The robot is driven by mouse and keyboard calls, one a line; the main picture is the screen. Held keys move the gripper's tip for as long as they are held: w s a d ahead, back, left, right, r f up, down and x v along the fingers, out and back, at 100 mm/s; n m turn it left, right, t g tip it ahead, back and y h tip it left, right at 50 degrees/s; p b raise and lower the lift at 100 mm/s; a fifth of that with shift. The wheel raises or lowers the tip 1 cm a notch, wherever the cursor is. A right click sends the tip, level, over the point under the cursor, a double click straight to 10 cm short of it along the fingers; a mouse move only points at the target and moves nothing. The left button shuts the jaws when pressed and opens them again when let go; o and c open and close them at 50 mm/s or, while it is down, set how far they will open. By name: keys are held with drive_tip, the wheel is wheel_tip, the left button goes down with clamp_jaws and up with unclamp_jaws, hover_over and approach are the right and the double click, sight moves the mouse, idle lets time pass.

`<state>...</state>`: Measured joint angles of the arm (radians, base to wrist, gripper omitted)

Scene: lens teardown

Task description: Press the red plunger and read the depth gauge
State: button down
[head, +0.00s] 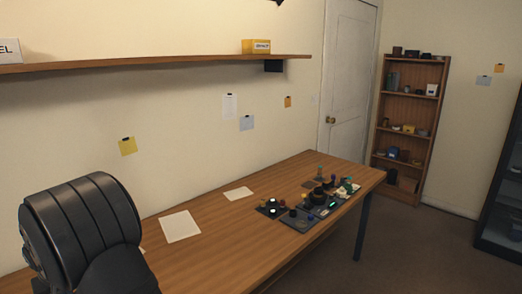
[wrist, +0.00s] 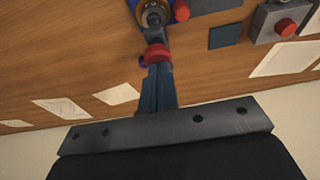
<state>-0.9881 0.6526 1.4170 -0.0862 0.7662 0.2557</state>
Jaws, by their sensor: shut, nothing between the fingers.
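In the wrist view my gripper (wrist: 158,76) shows as a narrow blue-grey shape above the grey mounting bar. Its fingers are shut with nothing between them. A red knob-like part (wrist: 157,55) shows right at the fingertips; I cannot tell whether they touch it. A round metallic part with a gold ring (wrist: 152,13) lies just beyond it. A second red part (wrist: 181,10) is partly cut off at the top. A red button (wrist: 287,27) sits on a grey block at the upper right. I cannot tell which red part is the plunger. No depth gauge reading is legible.
In the head view several small dark devices (head: 302,219) are clustered at the table's far right end. White sheets (head: 180,226) lie on the bare wooden table (head: 225,225). A wall shelf (head: 160,62) runs above. A bookcase (head: 407,130) stands beyond the table.

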drive_tip(key=shift+s+d+f, duration=0.1)
drive_tip(key=shift+d+f, duration=0.1)
drive_tip(key=shift+f, duration=0.4)
wheel_tip(320, 180, up, 9)
drive_tip(key=shift+a, duration=0.2)
idle(0.5)
drive_tip(key=shift+f, duration=2.85)
